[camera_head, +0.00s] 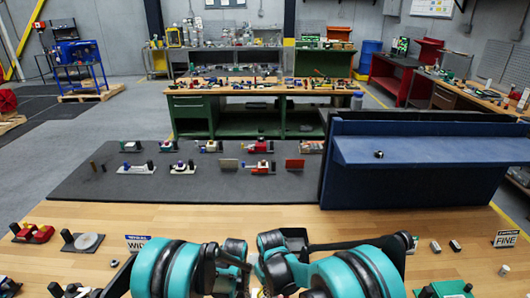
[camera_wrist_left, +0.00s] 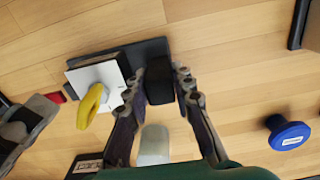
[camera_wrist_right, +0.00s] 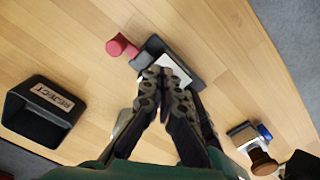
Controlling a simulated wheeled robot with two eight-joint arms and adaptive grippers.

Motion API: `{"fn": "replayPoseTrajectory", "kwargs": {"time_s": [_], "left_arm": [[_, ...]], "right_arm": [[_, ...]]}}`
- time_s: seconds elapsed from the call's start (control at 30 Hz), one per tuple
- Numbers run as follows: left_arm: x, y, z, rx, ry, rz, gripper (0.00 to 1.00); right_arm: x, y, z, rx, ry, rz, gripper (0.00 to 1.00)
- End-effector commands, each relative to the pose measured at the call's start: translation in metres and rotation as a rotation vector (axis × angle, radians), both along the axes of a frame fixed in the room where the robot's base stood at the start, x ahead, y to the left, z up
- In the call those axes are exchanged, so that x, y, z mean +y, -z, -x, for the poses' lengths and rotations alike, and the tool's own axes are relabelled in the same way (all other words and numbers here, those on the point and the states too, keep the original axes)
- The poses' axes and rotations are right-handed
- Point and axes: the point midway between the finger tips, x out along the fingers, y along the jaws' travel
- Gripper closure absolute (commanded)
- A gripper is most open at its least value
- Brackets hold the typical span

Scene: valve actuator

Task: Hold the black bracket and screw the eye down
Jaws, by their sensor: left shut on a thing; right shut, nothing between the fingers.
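In the left wrist view, a dark base plate (camera_wrist_left: 130,55) carries a white block (camera_wrist_left: 90,78) with a yellow eye (camera_wrist_left: 92,105) on it and an upright black bracket (camera_wrist_left: 159,80). My left gripper (camera_wrist_left: 164,78) is shut on the black bracket, one finger on each side. In the right wrist view, my right gripper (camera_wrist_right: 166,74) is shut and empty, with its fingertips over a white block (camera_wrist_right: 172,68) on a dark plate (camera_wrist_right: 187,58). I cannot tell whether the fingertips touch it. No yellow eye shows there. In the head view, my arms hide the work.
A red knob (camera_wrist_right: 120,46) lies beside the dark plate in the right wrist view. A black REJECT bin (camera_wrist_right: 43,112) stands at left. A blue knob (camera_wrist_left: 287,132) is right of the left gripper. A blue panel (camera_head: 425,160) stands behind on the right.

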Motion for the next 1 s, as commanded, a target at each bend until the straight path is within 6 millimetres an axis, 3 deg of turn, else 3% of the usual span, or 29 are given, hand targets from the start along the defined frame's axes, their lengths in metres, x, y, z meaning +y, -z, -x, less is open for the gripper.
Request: {"fn": "replayPoseTrajectory", "kwargs": {"time_s": [1.0], "left_arm": [[0.0005, 0.0, -0.0002, -0.001, -0.001, -0.001, 1.0]], "right_arm": [[0.0076, -0.0002, -0.0055, 0.0, 0.0, 0.0, 1.0]]}}
